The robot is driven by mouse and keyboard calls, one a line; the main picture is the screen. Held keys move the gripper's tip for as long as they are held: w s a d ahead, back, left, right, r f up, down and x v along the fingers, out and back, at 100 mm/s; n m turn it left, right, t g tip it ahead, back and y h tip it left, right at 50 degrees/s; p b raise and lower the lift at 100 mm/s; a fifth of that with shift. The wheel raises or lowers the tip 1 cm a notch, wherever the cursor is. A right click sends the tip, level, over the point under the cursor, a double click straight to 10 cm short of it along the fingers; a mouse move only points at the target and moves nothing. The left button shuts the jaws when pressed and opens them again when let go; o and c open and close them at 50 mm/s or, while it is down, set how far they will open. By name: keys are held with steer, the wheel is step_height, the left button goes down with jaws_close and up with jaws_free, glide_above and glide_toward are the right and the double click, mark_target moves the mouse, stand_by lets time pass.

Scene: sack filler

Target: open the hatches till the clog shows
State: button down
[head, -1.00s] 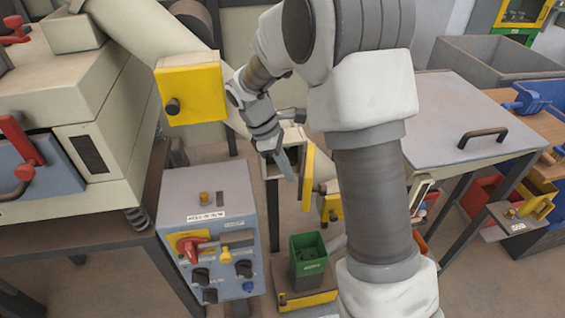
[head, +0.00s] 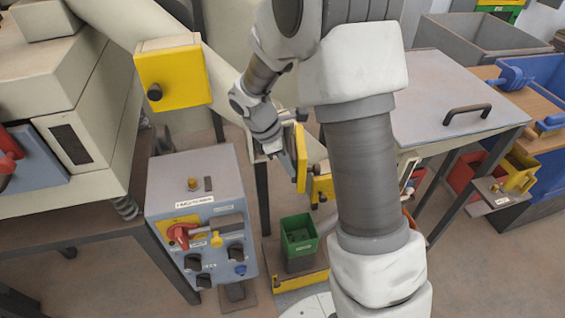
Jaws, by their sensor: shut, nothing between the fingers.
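A sloping cream chute (head: 112,28) carries yellow hatches. The upper hatch (head: 172,75) is closed, with a dark knob at its lower left. A middle hatch (head: 301,158) is seen nearly edge-on, swung out from the chute. A lower yellow hatch (head: 322,188) with a dark knob sits behind it, partly hidden by my arm. My gripper (head: 289,171) is shut and empty, close beside the left face of the middle hatch. I cannot tell whether they touch. The opening behind the middle hatch is mostly hidden by my gripper, and no clog can be made out.
A grey control box (head: 195,180) with a red switch stands at left front.

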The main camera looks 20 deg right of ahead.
steer(key=shift+s+d+n, duration=0.2)
steer(key=shift+d+n, duration=0.3)
steer(key=s+p+v, duration=0.1)
steer(key=p+v, duration=0.7)
steer(key=v, duration=0.2)
steer(key=s+d+r+m+t+y, duration=0.1)
steer(key=s+r+m, duration=0.3)
steer(key=r, duration=0.3)
steer(key=s+d+r+m+t+y, duration=0.1)
steer(key=s+r+m+t, duration=0.1)
steer(key=s+r+m, duration=0.35)
steer(key=s+a+r+m+t+y, duration=0.1)
steer(key=s+r+m+t+y, duration=0.1)
steer(key=s+r+m, duration=0.5)
steer(key=shift+s+a+r+t, duration=0.35)
steer(key=shift+s+t, duration=0.35)
steer(key=shift+s, duration=0.45)
steer(key=shift+d+m, duration=0.1)
steer(key=shift+m, duration=0.15)
